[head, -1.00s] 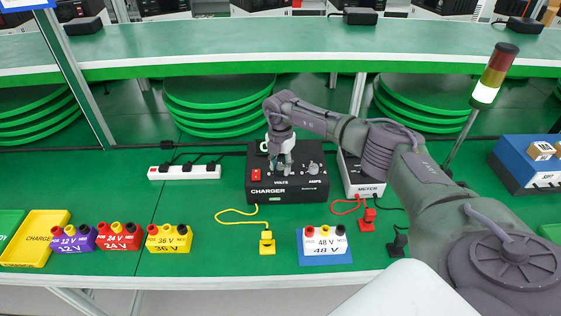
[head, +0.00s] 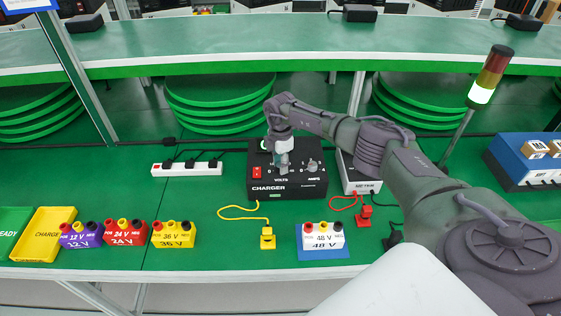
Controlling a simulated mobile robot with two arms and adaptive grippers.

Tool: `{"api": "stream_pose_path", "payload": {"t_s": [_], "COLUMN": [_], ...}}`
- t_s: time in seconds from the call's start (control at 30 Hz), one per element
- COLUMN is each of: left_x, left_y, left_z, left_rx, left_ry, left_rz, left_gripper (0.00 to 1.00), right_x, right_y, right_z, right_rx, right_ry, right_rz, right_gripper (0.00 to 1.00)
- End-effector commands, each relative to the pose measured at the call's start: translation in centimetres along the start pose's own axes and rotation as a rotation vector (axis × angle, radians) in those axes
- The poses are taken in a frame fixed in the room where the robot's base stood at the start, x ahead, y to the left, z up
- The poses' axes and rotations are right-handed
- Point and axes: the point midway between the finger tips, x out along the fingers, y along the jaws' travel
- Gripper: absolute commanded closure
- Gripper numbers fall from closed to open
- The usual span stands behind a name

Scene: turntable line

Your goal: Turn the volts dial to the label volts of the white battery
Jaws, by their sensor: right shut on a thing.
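The black charger (head: 290,187) stands at the middle of the green bench, with a VOLTS dial on the left of its panel and an AMPS dial (head: 312,167) on the right. My right gripper (head: 281,170) reaches down onto the charger's front and is shut on the volts dial, which it mostly hides. The dial's pointer and scale cannot be read. The white battery (head: 323,237), labelled 48 V, stands on a blue mat (head: 323,254) in front of the charger. My left gripper is not in view.
A yellow plug (head: 267,239) on a cable lies left of the white battery, and a red plug (head: 364,217) right of it. The meter (head: 362,187) stands right of the charger. Purple, red and yellow batteries (head: 173,235) stand at left. A power strip (head: 187,169) lies behind.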

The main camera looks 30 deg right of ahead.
Motion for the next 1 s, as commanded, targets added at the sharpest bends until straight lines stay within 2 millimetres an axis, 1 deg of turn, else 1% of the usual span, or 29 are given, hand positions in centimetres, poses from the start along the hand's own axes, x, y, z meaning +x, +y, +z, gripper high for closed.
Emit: {"api": "stream_pose_path", "payload": {"t_s": [0.03, 0.4, 0.43, 0.57, 0.87, 1.0], "left_x": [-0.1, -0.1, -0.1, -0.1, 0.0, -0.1], "left_y": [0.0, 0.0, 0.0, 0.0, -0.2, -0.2], "left_z": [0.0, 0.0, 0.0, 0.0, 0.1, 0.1], "left_rx": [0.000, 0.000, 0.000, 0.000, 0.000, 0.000], "left_ry": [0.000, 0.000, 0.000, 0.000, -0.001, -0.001], "left_rz": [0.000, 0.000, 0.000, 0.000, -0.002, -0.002], "left_gripper": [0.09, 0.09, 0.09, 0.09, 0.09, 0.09], "right_x": [-0.3, -0.3, -0.3, -0.2, -0.1, -1.1], "right_y": [0.2, 0.2, 0.2, 0.2, 0.1, 0.1], "right_z": [0.1, 0.1, 0.1, 0.1, 0.0, 0.0], "right_rx": [0.006, 0.009, 0.009, 0.008, 0.006, 0.006], "right_ry": [-0.001, -0.001, -0.001, -0.001, 0.000, 0.000], "right_rz": [0.007, 0.007, 0.007, 0.005, 0.002, 0.003], "right_gripper": [0.99, 0.99, 0.61, 0.39, 0.39, 0.39]}}
